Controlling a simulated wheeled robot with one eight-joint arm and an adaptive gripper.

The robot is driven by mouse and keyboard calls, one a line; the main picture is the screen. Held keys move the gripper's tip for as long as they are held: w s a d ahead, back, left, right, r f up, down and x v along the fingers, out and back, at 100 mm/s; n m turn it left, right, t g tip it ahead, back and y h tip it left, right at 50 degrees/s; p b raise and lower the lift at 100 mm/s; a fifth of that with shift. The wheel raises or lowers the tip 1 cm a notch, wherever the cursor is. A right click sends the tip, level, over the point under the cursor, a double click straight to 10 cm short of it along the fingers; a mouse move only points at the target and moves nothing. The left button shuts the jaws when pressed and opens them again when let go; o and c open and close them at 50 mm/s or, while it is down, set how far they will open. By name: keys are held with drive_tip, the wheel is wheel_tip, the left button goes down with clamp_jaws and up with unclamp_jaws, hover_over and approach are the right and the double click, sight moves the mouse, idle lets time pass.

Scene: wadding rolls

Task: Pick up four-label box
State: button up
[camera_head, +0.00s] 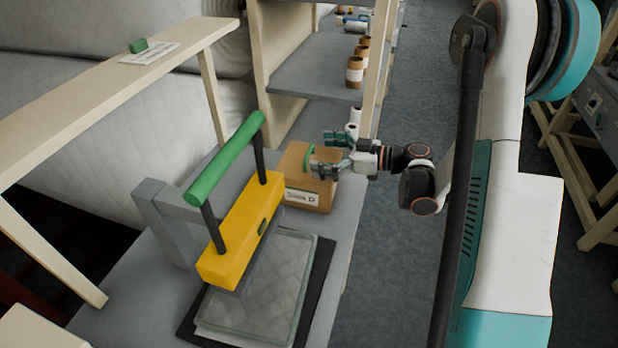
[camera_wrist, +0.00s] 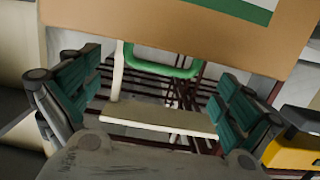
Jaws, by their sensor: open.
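A brown cardboard box (camera_head: 296,160) stands on the grey table top beyond the yellow press. A white label with dark lettering and a green edge is on its front; I cannot read it surely. A green loop handle (camera_head: 308,158) is on its top. My gripper (camera_head: 330,155) is open over the right side of the box. In the wrist view, the box (camera_wrist: 200,35) fills the top of the picture. The green handle (camera_wrist: 185,72) shows in the gap between the open teal finger pads of my gripper (camera_wrist: 160,97); I cannot tell whether they touch it.
The yellow press (camera_head: 240,230) with its green bar stands left of the box, near a grey quilted pad (camera_head: 265,290). A grey shelf (camera_head: 320,75) with several brown-and-white rolls is behind. A pale wooden beam (camera_head: 100,90) is at left.

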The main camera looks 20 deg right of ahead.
sight(309, 150)
drive_tip(key=x, duration=0.3)
drive_tip(key=shift+w+a+f+b, duration=0.1)
drive_tip(key=shift+w+a+b, duration=0.1)
drive_tip(key=shift+b, duration=0.2)
drive_tip(key=shift+s, duration=0.1)
drive_tip(key=c, duration=2)
drive_tip(key=shift+c, duration=0.3)
